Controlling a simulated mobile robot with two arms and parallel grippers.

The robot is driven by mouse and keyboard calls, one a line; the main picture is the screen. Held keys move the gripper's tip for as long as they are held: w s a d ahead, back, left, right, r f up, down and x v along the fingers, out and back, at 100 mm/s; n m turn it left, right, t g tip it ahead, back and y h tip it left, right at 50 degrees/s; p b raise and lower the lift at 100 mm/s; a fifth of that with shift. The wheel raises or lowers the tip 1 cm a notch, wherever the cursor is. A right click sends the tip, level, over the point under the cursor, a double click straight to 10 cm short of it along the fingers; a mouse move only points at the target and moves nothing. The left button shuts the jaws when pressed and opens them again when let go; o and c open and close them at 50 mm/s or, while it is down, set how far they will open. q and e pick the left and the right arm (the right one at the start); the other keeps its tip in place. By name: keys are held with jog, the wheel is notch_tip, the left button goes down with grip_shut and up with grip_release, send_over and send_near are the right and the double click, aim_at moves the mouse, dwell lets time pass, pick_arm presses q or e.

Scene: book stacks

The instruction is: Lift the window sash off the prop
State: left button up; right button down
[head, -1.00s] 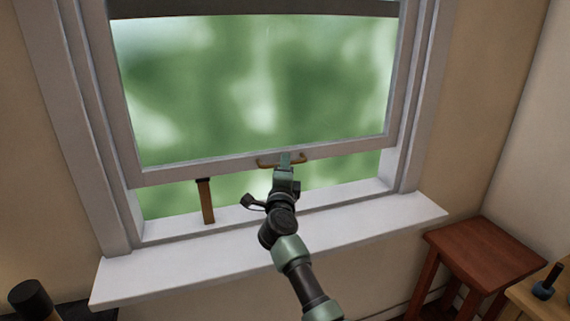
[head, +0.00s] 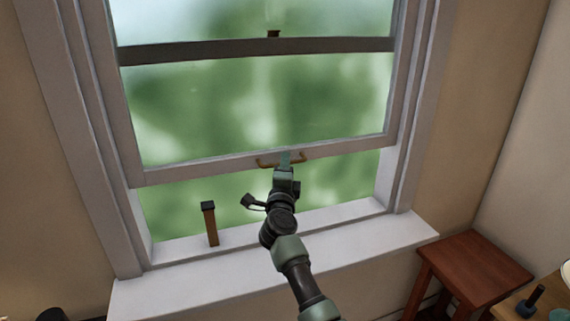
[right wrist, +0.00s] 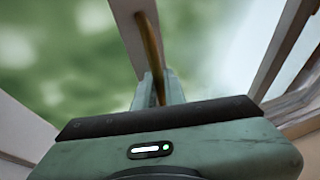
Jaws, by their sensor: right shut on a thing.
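The window sash (head: 205,169) is raised, with its bottom rail clear above the sill. The brown wooden prop (head: 211,227) with a dark cap stands upright on the sill at the left, and a gap shows between its top and the sash. My right gripper (head: 285,159) is shut on the brass sash handle (head: 264,164) at the middle of the bottom rail. In the right wrist view the handle (right wrist: 151,50) runs between the fingers (right wrist: 158,88). My left gripper is not in view.
The white sill (head: 330,229) runs below the opening and is bare apart from the prop. A reddish wooden stool (head: 474,268) stands at the lower right, beside a table corner with a dark-handled tool (head: 530,301). A dark sash bar (head: 230,48) crosses the upper window.

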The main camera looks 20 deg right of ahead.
jog(key=c, duration=1.5)
grip_release()
jog(key=shift+s+a+f+p, duration=0.1)
jog(key=shift+s+a+p, duration=0.05)
jog(key=shift+s+p, duration=0.15)
jog(key=p+v, duration=0.3)
jog(key=v, duration=0.4)
jog(key=shift+s, duration=0.1)
